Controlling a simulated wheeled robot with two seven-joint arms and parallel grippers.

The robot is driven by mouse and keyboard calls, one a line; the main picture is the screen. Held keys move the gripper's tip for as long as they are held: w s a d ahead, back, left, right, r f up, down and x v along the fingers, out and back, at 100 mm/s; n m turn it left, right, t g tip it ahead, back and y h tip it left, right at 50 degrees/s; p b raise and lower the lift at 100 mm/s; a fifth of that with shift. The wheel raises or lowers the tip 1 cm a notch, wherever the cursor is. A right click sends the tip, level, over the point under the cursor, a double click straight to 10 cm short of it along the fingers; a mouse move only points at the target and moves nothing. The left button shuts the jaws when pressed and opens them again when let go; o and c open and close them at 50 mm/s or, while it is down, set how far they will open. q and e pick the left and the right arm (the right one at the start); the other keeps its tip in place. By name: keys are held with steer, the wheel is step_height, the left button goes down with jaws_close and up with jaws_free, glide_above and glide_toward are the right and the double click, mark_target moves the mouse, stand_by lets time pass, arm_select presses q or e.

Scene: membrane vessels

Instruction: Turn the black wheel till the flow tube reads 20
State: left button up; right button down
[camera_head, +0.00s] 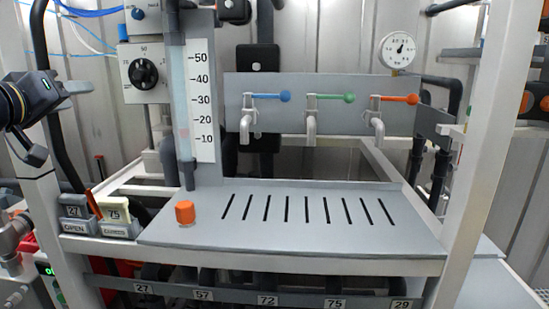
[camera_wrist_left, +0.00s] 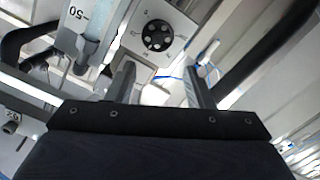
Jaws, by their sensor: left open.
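The black wheel (camera_head: 143,73) sits on a pale dial plate at the upper left, with numbers around it. It also shows in the left wrist view (camera_wrist_left: 157,35), beyond my fingers. The clear flow tube (camera_head: 183,95) stands upright to its right, beside a white scale (camera_head: 202,100) marked 10 to 50. My right gripper is out of view.
Three taps with blue (camera_head: 285,96), green (camera_head: 349,98) and orange (camera_head: 412,99) knobs stand on a grey panel, with a round gauge (camera_head: 398,50) above. An orange cap (camera_head: 185,212) stands on the slotted grey shelf (camera_head: 290,240). A white frame post (camera_head: 478,130) rises at right.

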arm_select(q)
steer(key=s+d+f+m+g, duration=0.1)
steer(key=s+d+f+g, duration=0.3)
steer(key=s+f, duration=0.5)
steer(key=s+d+f+m+g+h, duration=0.1)
steer(key=s+d+f+g, duration=0.3)
steer(key=f, duration=1.6)
steer(key=s+d+f+m+g+h, duration=0.1)
steer(key=s+d+f+g, duration=0.2)
steer(key=s+d+f, duration=0.5)
steer(key=s+f, duration=0.7)
steer(key=shift+s+d+g, duration=0.25)
steer(key=shift+s+g, duration=0.1)
steer(key=shift+g, duration=0.05)
steer(key=shift+r, duration=0.1)
